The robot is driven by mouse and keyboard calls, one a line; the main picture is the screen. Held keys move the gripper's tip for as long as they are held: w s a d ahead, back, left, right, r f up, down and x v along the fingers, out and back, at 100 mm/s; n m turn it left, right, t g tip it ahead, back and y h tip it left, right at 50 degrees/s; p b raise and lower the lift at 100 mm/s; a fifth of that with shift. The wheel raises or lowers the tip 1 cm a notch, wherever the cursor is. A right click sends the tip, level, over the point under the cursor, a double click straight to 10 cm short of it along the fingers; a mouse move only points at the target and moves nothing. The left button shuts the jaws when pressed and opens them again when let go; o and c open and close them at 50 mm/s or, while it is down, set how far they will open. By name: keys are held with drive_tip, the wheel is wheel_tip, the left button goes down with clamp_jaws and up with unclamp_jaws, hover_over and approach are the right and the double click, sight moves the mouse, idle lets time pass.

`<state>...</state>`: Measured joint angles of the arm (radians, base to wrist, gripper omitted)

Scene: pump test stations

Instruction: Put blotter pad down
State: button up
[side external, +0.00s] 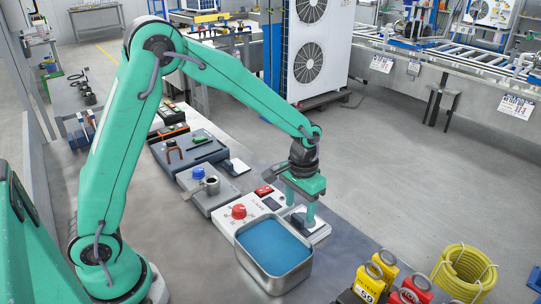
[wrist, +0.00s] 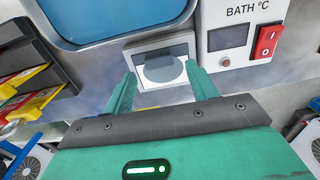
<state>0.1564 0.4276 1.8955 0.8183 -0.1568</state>
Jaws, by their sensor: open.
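I cannot tell whether either finger touches the pad.
The bath's tank (side external: 272,252) of blue liquid stands close to the holder. The white bath panel (wrist: 240,30) has a display and red switch. A grey station with a blue knob (side external: 198,173) stands behind. Yellow and red tagged items (side external: 375,275) and yellow hose (side external: 464,272) are at front right.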

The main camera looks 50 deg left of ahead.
sight(298, 216)
wheel_tip(298, 216, up, 9)
drive_tip(key=shift+f, duration=0.2)
idle(0.7)
drive_tip(key=s+a+r+t, duration=0.2)
drive_tip(key=s+a+r, duration=0.1)
drive_tip(key=s, duration=0.7)
drive_tip(key=s+a+r+t, duration=0.3)
drive_tip(key=s+r, duration=0.2)
drive_tip(key=s, duration=0.5)
drive_tip(key=shift+s+a+r+t, duration=0.3)
drive_tip(key=shift+a+r, duration=0.1)
drive_tip(key=shift+c, duration=0.6)
